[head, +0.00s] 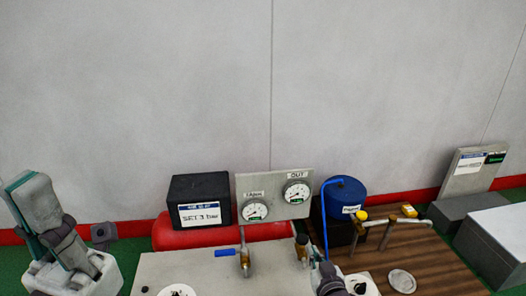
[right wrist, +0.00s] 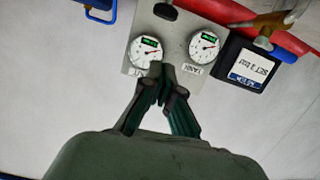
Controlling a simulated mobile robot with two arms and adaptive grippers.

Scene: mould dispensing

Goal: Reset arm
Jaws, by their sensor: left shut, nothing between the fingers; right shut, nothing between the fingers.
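My right gripper (head: 328,276) rises at the bottom of the head view, right of centre, partly cut off. In the right wrist view its dark, green-edged fingers (right wrist: 165,82) are drawn together at the tips, with nothing between them. There the fingertips overlap the lower edge of the gauge panel in the picture; I cannot tell the distance.
The gauge panel (head: 273,184) carries two round dials. A black box (head: 199,188) with a "SET" label sits on a red tank (head: 170,235). A blue round container (head: 347,194) stands right of the panel. A brown wooden surface (head: 430,270) and grey blocks (head: 466,206) lie further right.

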